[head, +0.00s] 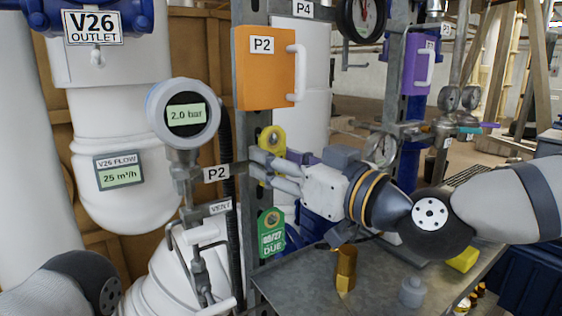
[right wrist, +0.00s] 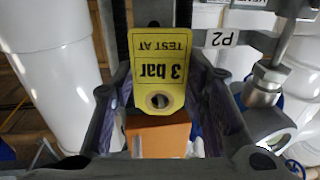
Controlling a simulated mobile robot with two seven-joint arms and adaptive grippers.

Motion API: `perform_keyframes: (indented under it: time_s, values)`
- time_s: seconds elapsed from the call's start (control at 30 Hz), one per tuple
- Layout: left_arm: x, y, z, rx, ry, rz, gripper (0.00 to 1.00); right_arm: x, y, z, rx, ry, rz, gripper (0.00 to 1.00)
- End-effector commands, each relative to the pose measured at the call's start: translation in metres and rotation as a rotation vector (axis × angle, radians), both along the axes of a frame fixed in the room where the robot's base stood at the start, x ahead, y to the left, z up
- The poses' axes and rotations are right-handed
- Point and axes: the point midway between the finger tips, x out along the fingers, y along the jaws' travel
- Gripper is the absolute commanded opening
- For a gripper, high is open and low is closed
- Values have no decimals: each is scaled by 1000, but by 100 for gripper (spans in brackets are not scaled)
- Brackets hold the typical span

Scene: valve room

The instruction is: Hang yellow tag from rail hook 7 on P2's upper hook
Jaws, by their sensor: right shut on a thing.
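My right gripper (head: 262,167) is shut on a yellow tag (head: 272,140) beside the grey P2 post, under the orange P2 box (head: 264,68). In the right wrist view the yellow tag (right wrist: 159,68) sits between the two fingers (right wrist: 160,105), upside down in the picture, reading "TEST AT 3 bar". Its ringed hole points toward the orange box (right wrist: 158,136). The P2 upper hook is not distinguishable, and I cannot tell whether the tag touches it. A green "09/27 DUE" tag (head: 271,233) hangs lower on the post. My left gripper is out of view.
The 2.0 bar gauge (head: 184,114) and VENT pipework (head: 200,262) stand close left of the post. A purple P3 box (head: 418,63) is farther back.

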Motion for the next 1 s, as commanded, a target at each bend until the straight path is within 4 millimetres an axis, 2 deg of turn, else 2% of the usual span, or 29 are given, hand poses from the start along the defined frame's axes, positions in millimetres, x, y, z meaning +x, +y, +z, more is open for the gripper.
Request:
perform_keyframes:
  time_s: [1.0]
  values:
    - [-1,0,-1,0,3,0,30,4,3,-9,0,1,1,29]
